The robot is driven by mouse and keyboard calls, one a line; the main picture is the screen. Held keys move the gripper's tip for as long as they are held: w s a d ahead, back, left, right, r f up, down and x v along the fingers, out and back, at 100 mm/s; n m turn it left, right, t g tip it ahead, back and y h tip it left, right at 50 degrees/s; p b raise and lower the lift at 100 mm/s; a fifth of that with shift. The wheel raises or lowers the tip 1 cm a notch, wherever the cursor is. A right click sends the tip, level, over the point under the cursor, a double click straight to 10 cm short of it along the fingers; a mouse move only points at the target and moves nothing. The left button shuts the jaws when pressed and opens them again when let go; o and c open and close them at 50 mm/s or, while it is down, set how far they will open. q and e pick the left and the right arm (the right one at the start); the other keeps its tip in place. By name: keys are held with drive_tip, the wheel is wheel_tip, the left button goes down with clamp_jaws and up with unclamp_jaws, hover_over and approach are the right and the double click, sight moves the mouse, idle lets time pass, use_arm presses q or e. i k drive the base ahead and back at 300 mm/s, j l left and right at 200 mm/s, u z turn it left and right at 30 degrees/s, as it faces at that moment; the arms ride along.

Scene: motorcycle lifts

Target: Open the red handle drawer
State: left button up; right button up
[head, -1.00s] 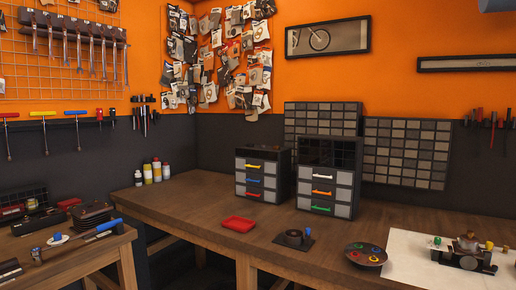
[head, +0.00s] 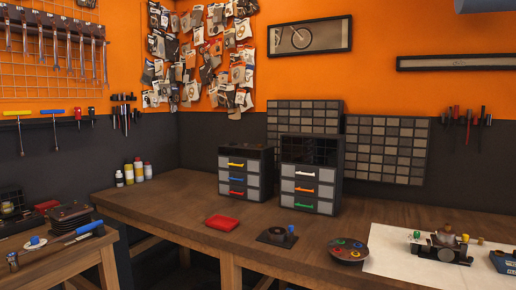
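The drawer with the red handle (head: 237,193) is the bottom drawer of the left small cabinet (head: 266,176), which stands on the workbench in the middle of the head view. Above it in the same cabinet are a drawer with a blue handle (head: 237,180) and one with a yellow handle (head: 236,165). All these drawers look shut. Neither of my grippers is in view.
A second cabinet (head: 337,181) with white, orange and green handles stands just to the right. A red tray (head: 222,222), a dark stand (head: 277,237) and a round palette (head: 348,249) lie in front on the wooden workbench (head: 160,207).

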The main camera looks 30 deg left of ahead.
sight(231, 190)
drive_tip(key=u, duration=0.35)
drive_tip(key=i+j+u, duration=0.75)
drive_tip(key=i, duration=0.25)
